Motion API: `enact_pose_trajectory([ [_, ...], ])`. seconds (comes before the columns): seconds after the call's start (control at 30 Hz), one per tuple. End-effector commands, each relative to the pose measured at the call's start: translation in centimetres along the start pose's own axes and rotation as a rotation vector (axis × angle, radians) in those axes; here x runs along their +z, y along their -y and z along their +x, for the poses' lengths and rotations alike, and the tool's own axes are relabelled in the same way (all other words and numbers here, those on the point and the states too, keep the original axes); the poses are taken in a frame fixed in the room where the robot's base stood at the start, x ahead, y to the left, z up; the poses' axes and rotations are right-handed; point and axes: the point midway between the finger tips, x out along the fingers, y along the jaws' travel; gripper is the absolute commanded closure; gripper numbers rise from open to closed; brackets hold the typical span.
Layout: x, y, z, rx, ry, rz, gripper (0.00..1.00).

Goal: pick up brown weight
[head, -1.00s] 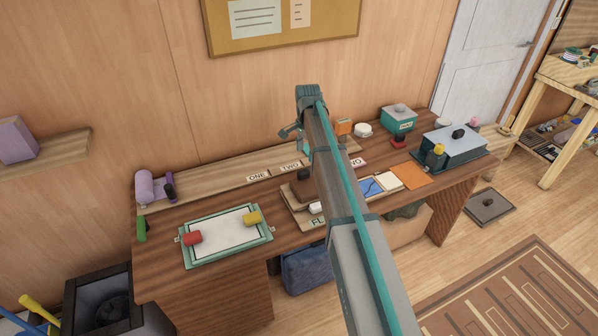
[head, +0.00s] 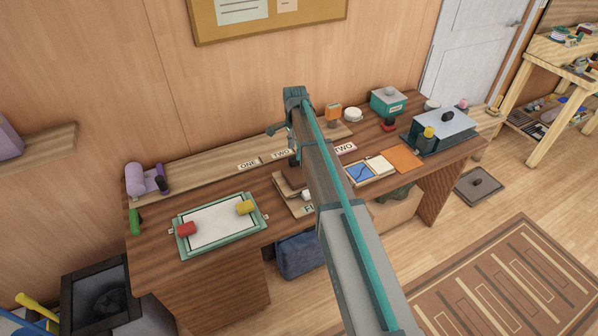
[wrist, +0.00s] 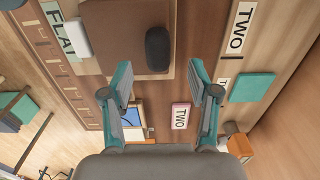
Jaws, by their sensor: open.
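The brown weight is a flat brown slab (head: 286,186) with a dark knob, on the middle of the desk. In the head view my arm hides part of it. In the wrist view the brown slab (wrist: 118,36) fills the top middle, and its black rounded knob (wrist: 157,49) stands near its lower right corner. My gripper (wrist: 160,84) is open and empty. Its fingers lie on either side of the knob's line, just below the slab's edge in the picture, apart from the knob. In the head view the fingers are hidden behind my arm.
A small white block (wrist: 80,38) and a FLAT label (wrist: 57,30) lie beside the slab. TWO labels (wrist: 180,116) and a teal piece (wrist: 252,87) are nearby. A framed white board (head: 215,224) with red and yellow handles is to the left. A grey box (head: 445,130) stands right.

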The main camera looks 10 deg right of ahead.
Motion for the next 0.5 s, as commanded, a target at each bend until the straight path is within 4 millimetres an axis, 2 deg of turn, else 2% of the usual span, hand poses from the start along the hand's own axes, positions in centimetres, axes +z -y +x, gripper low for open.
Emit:
enact_pose_trajectory([
  [0.4, 0.4, -0.2, 4.3, 0.001, 0.000, 0.000, 0.40],
  [0.5, 0.4, -0.2, 4.7, 0.000, 0.000, 0.000, 0.40],
])
